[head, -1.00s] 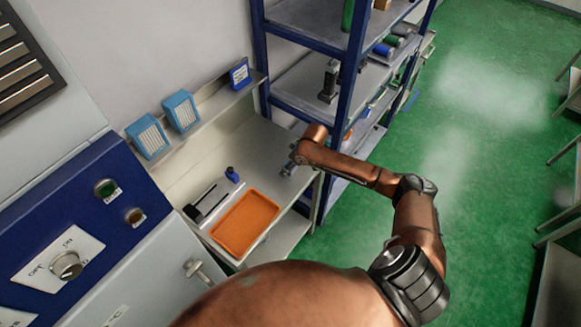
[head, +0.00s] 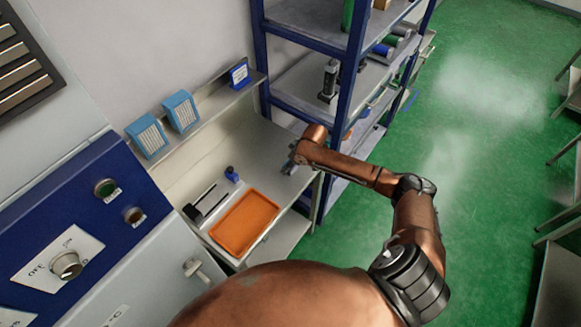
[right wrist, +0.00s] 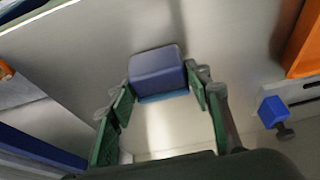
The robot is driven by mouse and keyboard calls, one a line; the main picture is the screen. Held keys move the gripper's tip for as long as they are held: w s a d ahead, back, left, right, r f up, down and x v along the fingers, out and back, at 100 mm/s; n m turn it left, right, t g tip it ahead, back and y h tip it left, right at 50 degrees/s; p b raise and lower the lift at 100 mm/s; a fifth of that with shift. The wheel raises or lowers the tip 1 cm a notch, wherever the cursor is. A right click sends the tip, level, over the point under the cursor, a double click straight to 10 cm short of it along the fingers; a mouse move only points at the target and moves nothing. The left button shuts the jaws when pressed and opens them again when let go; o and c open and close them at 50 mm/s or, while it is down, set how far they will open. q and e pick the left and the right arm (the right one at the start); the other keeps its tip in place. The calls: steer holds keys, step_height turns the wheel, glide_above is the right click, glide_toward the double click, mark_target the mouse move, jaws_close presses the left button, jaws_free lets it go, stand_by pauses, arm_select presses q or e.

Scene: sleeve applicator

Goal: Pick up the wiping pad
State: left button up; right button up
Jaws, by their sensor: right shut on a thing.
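The wiping pad (right wrist: 157,72), a dark blue block with a light blue underside, is between the two fingers of my right gripper (right wrist: 158,88) in the right wrist view. The gripper is shut on it. Any gap between pad and worktop cannot be told. In the head view, my right gripper (head: 291,162) is over the right part of the worktop, beside the shelf rack; its fingers are small there and the pad cannot be made out. My left gripper is not in view.
An orange tray (head: 245,222), a small blue part (head: 232,174) and a black-and-white tool (head: 205,203) are on the worktop. A ledge holds blue boxes (head: 181,111) above it. The blue-framed rack (head: 345,105) stands close to my right arm.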

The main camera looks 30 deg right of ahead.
steer(key=shift+d+r, duration=0.1)
steer(key=shift+r, duration=0.5)
steer(key=s+a+r+b, duration=0.1)
steer(key=s+a+r, duration=0.2)
steer(key=s+r, duration=0.8)
steer(key=s, duration=0.2)
steer(key=shift+s+r, duration=0.3)
steer(key=shift+r, duration=0.1)
steer(key=shift+a, duration=0.1)
